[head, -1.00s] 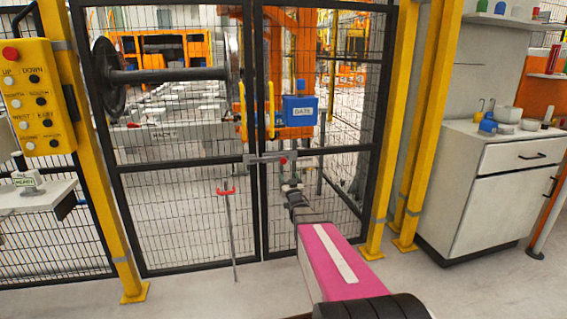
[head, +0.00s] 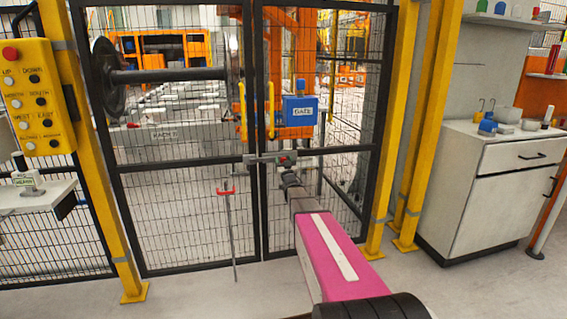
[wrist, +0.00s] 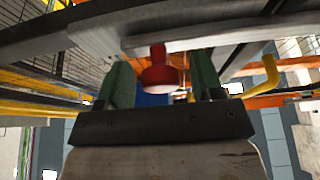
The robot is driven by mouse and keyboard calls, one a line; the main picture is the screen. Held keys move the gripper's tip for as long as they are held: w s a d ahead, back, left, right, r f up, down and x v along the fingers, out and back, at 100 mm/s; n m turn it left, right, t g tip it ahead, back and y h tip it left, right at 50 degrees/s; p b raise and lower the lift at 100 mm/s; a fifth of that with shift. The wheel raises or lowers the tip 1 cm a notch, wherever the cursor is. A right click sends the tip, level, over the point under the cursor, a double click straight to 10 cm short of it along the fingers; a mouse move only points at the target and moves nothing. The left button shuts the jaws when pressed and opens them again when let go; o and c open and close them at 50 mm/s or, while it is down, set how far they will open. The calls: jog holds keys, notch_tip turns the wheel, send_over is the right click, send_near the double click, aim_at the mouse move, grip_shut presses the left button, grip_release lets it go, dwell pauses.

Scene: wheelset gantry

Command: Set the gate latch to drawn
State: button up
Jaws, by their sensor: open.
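The gate latch (head: 262,158) is a grey horizontal bar across the meeting edges of two black mesh gate leaves. It has a red knob, which shows in the wrist view (wrist: 159,76) below the grey bar. My gripper (head: 284,160) is at the right part of the latch, at the knob. In the wrist view my gripper (wrist: 160,85) has its two green fingers apart, one on each side of the red knob, with gaps between. In the head view my gripper hides part of the knob.
A blue box marked GATE (head: 300,110) is above the latch. Yellow handles (head: 270,110) stand on both leaves. A red-handled rod (head: 228,192) hangs low on the left leaf. A yellow button panel (head: 38,98) is far left, a white cabinet (head: 485,185) right.

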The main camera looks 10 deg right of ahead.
grip_shut()
jog(key=shift+d, duration=3.2)
grip_release()
jog(key=shift+d, duration=0.15)
jog(key=v, duration=1)
jog(key=shift+s+f, duration=0.25)
jog(key=shift+s, duration=0.1)
